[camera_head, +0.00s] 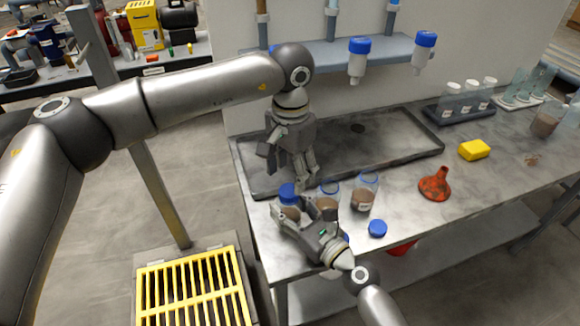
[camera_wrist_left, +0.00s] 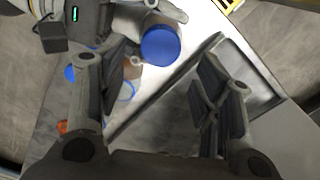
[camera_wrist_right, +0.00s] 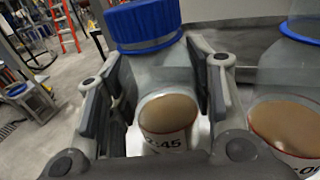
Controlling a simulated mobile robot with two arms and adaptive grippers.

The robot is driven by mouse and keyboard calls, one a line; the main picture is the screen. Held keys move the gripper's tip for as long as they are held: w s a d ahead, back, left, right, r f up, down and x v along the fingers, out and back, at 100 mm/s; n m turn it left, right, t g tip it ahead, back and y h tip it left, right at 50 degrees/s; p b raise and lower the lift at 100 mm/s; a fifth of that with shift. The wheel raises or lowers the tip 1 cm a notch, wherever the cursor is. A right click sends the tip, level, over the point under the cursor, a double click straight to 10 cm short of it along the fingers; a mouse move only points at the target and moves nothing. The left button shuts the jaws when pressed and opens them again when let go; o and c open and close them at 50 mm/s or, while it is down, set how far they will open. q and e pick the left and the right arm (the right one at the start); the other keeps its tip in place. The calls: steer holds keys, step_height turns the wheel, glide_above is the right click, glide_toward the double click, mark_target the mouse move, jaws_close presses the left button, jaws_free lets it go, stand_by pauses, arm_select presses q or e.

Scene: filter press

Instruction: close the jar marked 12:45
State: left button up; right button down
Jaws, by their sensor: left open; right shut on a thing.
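A clear jar (camera_wrist_right: 170,110) with brown contents stands between my right fingers; its label shows "45", the rest is hidden. A blue lid (camera_wrist_right: 143,24) sits on its mouth; whether it is screwed tight I cannot tell. In the head view the lid (camera_head: 288,190) is near the counter's front left. My right gripper (camera_head: 297,213) is shut around the jar's body; its fingers show in the right wrist view (camera_wrist_right: 163,82). My left gripper (camera_head: 297,176) is open and empty, pointing down above the lid. The lid (camera_wrist_left: 160,46) shows beyond its fingers (camera_wrist_left: 155,95).
A loose blue lid (camera_head: 377,228), a red funnel (camera_head: 435,185) and a yellow sponge (camera_head: 474,150) lie farther right. A shallow tray (camera_head: 400,143) lies behind. Bottles (camera_head: 358,62) hang from the shelf.

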arm_select(q)
steer(key=n, duration=0.7)
steer(key=shift+r, duration=0.25)
steer(key=n, duration=0.7)
steer(key=shift+r, duration=0.2)
steer(key=n, duration=0.6)
steer(key=shift+s+r+n, duration=0.1)
steer(key=shift+r+n, duration=0.15)
steer(key=shift+n, duration=0.15)
steer(key=n, duration=0.6)
steer(key=shift+r+n, duration=0.25)
steer(key=shift+n, duration=0.15)
steer(key=n, duration=0.5)
steer(key=shift+r, duration=0.15)
steer(key=n, duration=0.5)
steer(key=shift+r, duration=0.15)
steer(key=n, duration=0.5)
steer(key=shift+a+r, duration=0.1)
steer(key=shift+r, duration=0.1)
steer(key=n, duration=0.5)
steer(key=shift+r+n, duration=0.15)
steer(key=shift+n, duration=0.25)
